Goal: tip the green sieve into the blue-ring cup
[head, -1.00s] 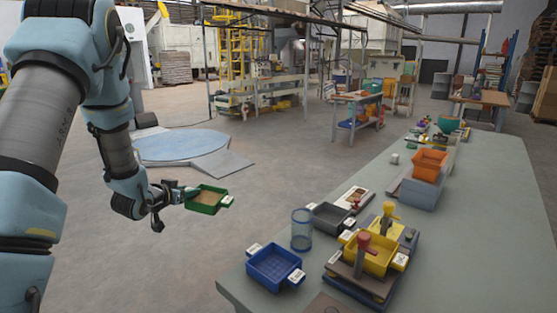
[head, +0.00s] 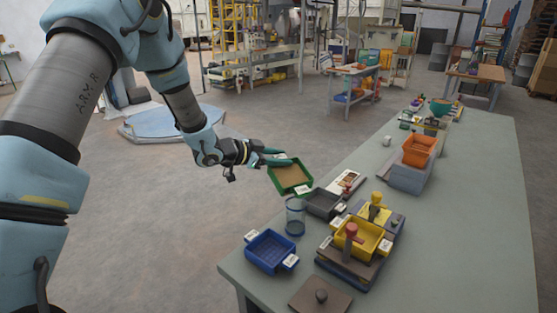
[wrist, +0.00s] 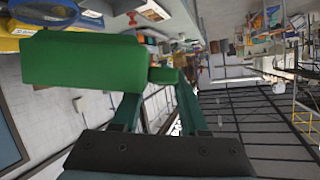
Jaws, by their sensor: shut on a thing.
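The green sieve (head: 290,178) holds tan material and hangs above the near-left edge of the table, up and behind the cup in the head view. My gripper (head: 279,160) is shut on its left end. The sieve's green side (wrist: 85,60) fills much of the upper left in the wrist view, beyond my gripper (wrist: 163,85). The blue-ring cup (head: 295,218) is clear and stands upright on the table. I cannot see into the cup.
A blue tray (head: 270,252) stands in front of the cup and a dark grey tray (head: 323,203) right behind it. Yellow tray (head: 360,241) and stamped fixtures stand to the right. An orange bin (head: 419,150) is farther back. The table's right side (head: 460,220) is clear.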

